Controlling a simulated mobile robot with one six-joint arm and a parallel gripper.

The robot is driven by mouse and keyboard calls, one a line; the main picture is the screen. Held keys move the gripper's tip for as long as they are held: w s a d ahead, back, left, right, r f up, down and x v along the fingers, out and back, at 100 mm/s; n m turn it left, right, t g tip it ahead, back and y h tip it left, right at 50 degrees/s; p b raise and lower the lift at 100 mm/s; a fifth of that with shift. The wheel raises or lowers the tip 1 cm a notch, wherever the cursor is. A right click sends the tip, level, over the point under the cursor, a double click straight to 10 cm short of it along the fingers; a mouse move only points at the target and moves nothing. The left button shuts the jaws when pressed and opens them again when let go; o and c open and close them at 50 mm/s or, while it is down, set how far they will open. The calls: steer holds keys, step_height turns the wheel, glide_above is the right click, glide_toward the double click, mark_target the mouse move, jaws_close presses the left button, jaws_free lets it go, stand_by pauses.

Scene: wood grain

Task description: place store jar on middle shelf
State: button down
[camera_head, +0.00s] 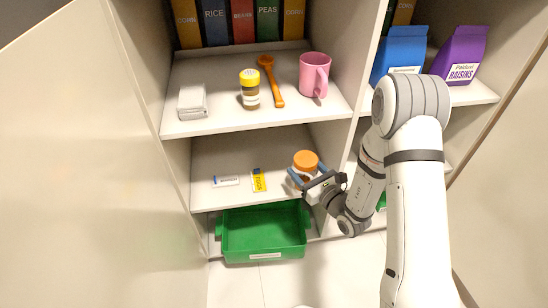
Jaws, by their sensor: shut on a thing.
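The store jar (305,160) has an orange lid and is partly hidden by my gripper. My gripper (304,181) is shut on the jar at the right side of a white shelf (231,160), the level below the one with the pink mug. I cannot tell whether the jar's base touches the shelf board. My arm reaches in from the right.
On the same shelf lie a small white labelled box (225,181) and a yellow box (258,180). Above are a white box (192,101), a yellow-lidded jar (250,89), an orange spoon (271,81) and a pink mug (314,75). A green bin (264,233) is below.

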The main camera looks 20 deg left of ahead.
steer(key=shift+w+a+f+b, duration=0.6)
steer(key=shift+w+a, duration=0.7)
steer(key=shift+a, duration=0.5)
steer(key=shift+w+a+f+b, duration=0.6)
steer(key=shift+w+a, duration=0.75)
steer(key=shift+a, duration=0.5)
steer(key=shift+w+a+f+b, duration=0.6)
steer(key=shift+w+a, duration=0.7)
steer(key=shift+a, duration=0.5)
steer(key=shift+c, duration=1.3)
jaws_free()
